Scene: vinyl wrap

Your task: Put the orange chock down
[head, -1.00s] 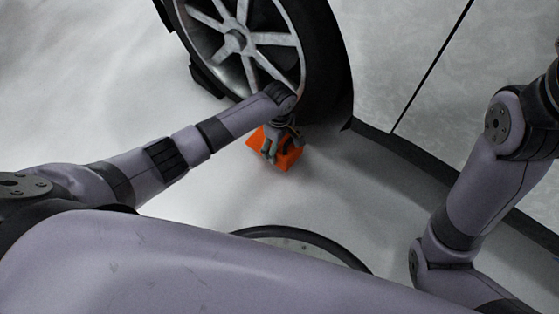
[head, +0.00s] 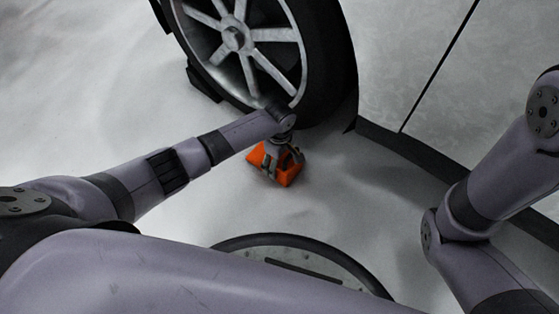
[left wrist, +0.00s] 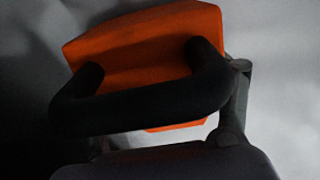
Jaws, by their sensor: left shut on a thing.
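The orange chock (head: 287,177) is just in front of the car's wheel, at the end of my left arm in the head view. In the left wrist view the chock (left wrist: 140,45) fills the upper middle, with a black bar-shaped handle (left wrist: 140,105) across it. My left gripper (head: 279,166) is shut on the chock. A gripper finger (left wrist: 236,105) shows at the right of the handle. I cannot tell whether the chock's underside touches the floor. My right gripper is out of the head view; only my right arm shows.
The car wheel (head: 238,38) with its dark tyre stands just behind the chock. A dark block (head: 203,82) sits at the tyre's left side. The car's white body panel (head: 430,90) and dark lower sill (head: 420,158) run along the right. The pale floor (head: 70,120) is open at the left.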

